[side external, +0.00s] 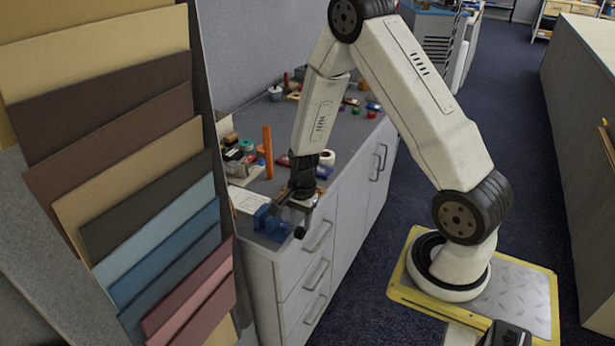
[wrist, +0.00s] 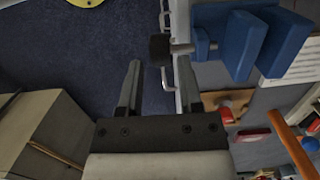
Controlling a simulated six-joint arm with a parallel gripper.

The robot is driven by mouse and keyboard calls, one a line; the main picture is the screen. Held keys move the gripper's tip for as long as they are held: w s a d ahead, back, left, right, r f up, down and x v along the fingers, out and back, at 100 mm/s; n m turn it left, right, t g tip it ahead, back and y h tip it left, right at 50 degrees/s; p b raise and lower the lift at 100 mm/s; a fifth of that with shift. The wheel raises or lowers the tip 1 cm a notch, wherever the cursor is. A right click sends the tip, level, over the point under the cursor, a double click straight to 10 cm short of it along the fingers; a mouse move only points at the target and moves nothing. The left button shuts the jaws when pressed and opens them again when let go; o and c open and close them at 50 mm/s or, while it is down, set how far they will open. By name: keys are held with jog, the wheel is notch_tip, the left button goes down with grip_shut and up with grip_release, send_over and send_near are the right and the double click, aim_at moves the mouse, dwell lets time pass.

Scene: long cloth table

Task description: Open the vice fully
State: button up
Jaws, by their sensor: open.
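The blue vice (side external: 266,222) sits at the near corner of the grey cabinet top in the side view. In the wrist view the vice (wrist: 243,45) shows blue jaw blocks with a narrow gap between them. A short metal screw runs left from it to a dark handle knob (wrist: 160,47). My gripper (side external: 297,216) points down beside the vice's outer end. In the wrist view my gripper (wrist: 158,66) is open and empty, with the knob just beyond and between the fingertips. I cannot tell whether either finger touches the knob.
An orange upright bar (side external: 268,152), a white paper sheet (side external: 246,201) and small tools lie on the cabinet top behind the vice. Drawer handles (side external: 318,237) stick out below the edge. Hanging colour panels (side external: 150,220) fill the left. Floor beside the cabinet is clear.

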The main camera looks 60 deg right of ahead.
aim_at(300, 228)
jog(key=shift+d+r, duration=0.15)
jog(key=shift+r, duration=0.95)
jog(key=shift+d+r, duration=0.1)
jog(key=shift+r, duration=0.95)
jog(key=d+y, duration=0.2)
jog(key=y, duration=0.1)
jog(key=shift+d+f, duration=0.2)
jog(key=shift+f, duration=0.05)
jog(key=shift+x, duration=3.95)
grip_shut()
